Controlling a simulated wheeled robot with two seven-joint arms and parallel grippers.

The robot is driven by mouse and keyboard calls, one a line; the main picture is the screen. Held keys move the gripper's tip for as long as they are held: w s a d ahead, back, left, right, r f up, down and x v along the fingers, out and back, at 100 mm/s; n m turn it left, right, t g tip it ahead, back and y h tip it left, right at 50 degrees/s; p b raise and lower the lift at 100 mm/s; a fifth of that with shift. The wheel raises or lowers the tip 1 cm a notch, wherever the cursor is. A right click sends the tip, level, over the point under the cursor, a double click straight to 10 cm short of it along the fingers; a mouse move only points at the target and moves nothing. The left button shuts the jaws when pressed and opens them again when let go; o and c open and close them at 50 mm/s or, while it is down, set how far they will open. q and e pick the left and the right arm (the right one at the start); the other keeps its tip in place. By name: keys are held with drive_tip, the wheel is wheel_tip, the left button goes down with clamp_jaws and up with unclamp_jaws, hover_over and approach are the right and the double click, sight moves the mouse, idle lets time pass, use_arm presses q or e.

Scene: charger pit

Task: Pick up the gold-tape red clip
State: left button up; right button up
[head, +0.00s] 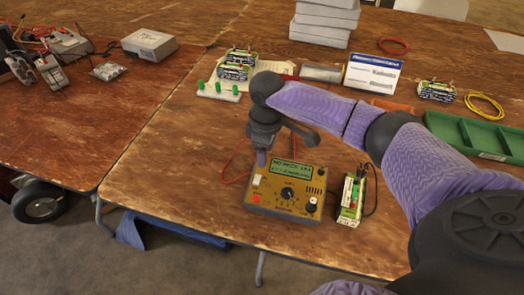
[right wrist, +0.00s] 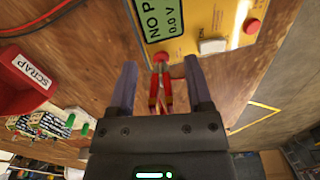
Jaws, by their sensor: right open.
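In the right wrist view, a red clip (right wrist: 154,96) with a pale or yellowish strip lies between the spread fingers of my right gripper (right wrist: 160,92), with a gap on either side. Its tip points toward the yellow charger. Whether the strip is gold tape is hard to tell. In the head view my right gripper (head: 262,158) points down at the back left edge of the charger (head: 285,190) and hides the clip. The charger's green display reads NO PACK. My left gripper is not in view.
A battery pack (head: 350,200) with a dark lead stands right of the charger. A green tray (head: 480,137) lies at the right. Green posts (head: 218,92) on a white base stand behind. A red bin (right wrist: 25,80) marked SCRAP shows in the right wrist view. The front left tabletop is bare.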

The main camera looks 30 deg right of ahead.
drive_tip(key=shift+r, duration=0.15)
clamp_jaws()
